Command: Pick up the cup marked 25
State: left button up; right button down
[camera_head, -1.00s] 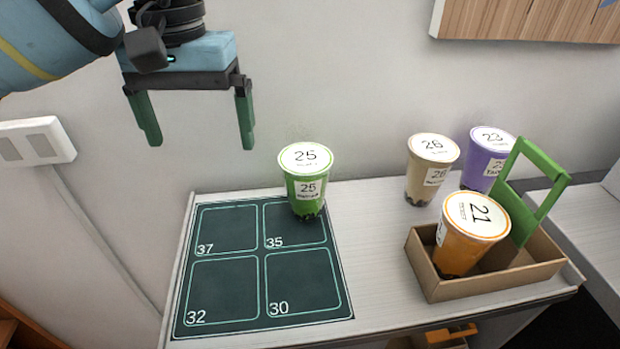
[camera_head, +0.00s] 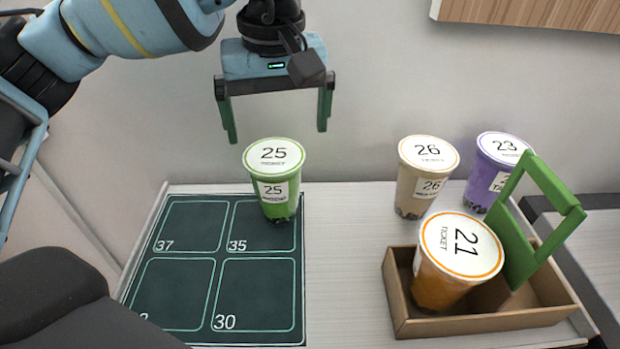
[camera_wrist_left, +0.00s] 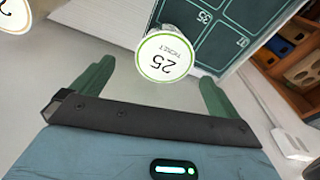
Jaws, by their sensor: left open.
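The cup marked 25 (camera_head: 275,195) is green with a white lid and stands upright at the back right of the dark mat (camera_head: 180,290), by the square marked 35. My left gripper (camera_head: 278,135) is open and empty, pointing down above and slightly behind the cup in the head view. In the left wrist view, the lid of cup 25 (camera_wrist_left: 165,57) shows ahead, between the lines of the two green fingers (camera_wrist_left: 153,80). My right gripper is not in view.
A cardboard carrier (camera_head: 470,322) with a green handle (camera_head: 545,195) holds orange cup 21 (camera_head: 455,260). Beige cup 26 (camera_head: 425,180) and purple cup 23 (camera_head: 493,170) stand behind it. The counter between mat and carrier is clear. A wooden cabinet (camera_head: 540,12) hangs above.

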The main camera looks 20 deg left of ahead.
aim_at(274, 155)
pick_arm(q)
jog(key=shift+s+a, duration=0.15)
jog(key=shift+f, duration=0.4)
jog(key=shift+w+a+f, duration=0.15)
jog(key=shift+a+f, duration=0.05)
jog(key=shift+f, duration=0.95)
jog(key=shift+w+a+f, duration=0.15)
jog(key=shift+a+f, duration=0.05)
jog(key=shift+f, duration=0.9)
jog(key=shift+w+a+f, duration=0.15)
jog(key=shift+a+f, duration=0.05)
jog(key=shift+f, duration=0.95)
jog(key=shift+r, duration=0.1)
jog(key=c, duration=1.6)
